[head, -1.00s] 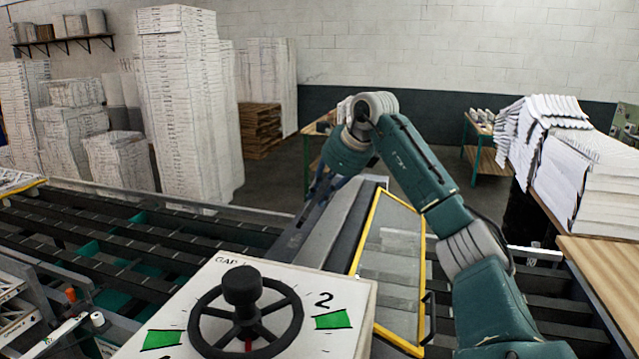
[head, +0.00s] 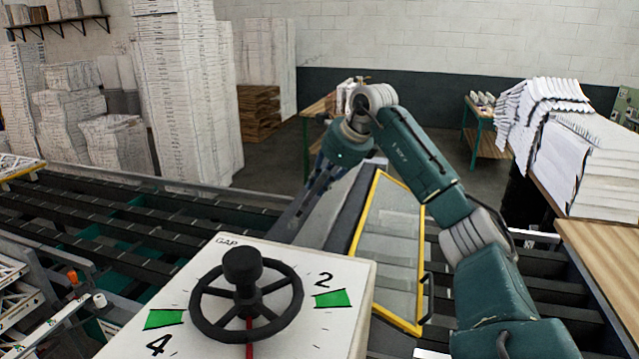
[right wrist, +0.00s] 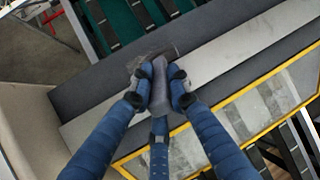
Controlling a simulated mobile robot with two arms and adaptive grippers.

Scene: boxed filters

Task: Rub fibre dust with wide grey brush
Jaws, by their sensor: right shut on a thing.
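My right gripper (head: 300,205) reaches down over the machine, beside the sloping grey surface left of the yellow-framed panel. In the right wrist view, its blue fingers (right wrist: 158,90) are shut on a grey block-like piece (right wrist: 159,86), which looks like the handle of the grey brush. The brush's far end lies at a darker grey patch (right wrist: 150,55) on the dark strip; I cannot tell bristles from fibre dust there. In the head view the brush is too small and dark to make out. My left gripper is not in view.
A white box with a black handwheel (head: 246,300) stands in front. A yellow-framed clear panel (head: 392,235) with a black handle lies right of the gripper. Slatted rails (head: 120,235) run at left. Tall white stacks (head: 185,90) and pleated filters (head: 580,150) stand behind.

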